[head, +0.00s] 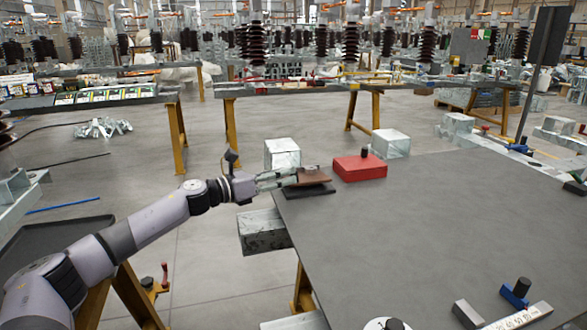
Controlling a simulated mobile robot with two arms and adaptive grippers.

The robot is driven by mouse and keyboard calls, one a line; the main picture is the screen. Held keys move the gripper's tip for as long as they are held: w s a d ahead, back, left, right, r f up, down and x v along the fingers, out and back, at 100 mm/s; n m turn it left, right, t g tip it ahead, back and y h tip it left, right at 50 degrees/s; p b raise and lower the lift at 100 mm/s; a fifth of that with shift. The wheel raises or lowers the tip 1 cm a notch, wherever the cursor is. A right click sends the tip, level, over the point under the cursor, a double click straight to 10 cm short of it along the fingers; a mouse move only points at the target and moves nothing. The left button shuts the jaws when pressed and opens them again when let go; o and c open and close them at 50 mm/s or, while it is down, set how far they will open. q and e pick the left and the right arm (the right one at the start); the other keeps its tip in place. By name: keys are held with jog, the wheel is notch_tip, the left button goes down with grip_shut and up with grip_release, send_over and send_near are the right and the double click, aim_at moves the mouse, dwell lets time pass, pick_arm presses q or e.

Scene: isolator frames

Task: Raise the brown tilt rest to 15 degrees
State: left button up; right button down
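The brown tilt rest (314,176) is a brown plate above a dark base (318,190), at the far left corner of the grey table. The plate looks close to level or slightly tilted; I cannot read its angle. A small grey piece shows on top of the plate. My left gripper (284,179) reaches in from the left, with its fingertips at the plate's left edge. At this size I cannot tell whether the fingers touch the plate or how far apart they are.
A red block (360,168) with a black knob stands right of the rest. Metallic blocks (282,154) (391,143) stand at the far edge. A blue piece (514,297) and metal bars (520,317) lie at the near right. The grey table's (420,220) middle is clear.

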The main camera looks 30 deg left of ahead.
pick_arm(q)
jog(key=shift+x, duration=2.05)
jog(key=shift+c, duration=0.5)
grip_shut()
jog(key=shift+r, duration=0.1)
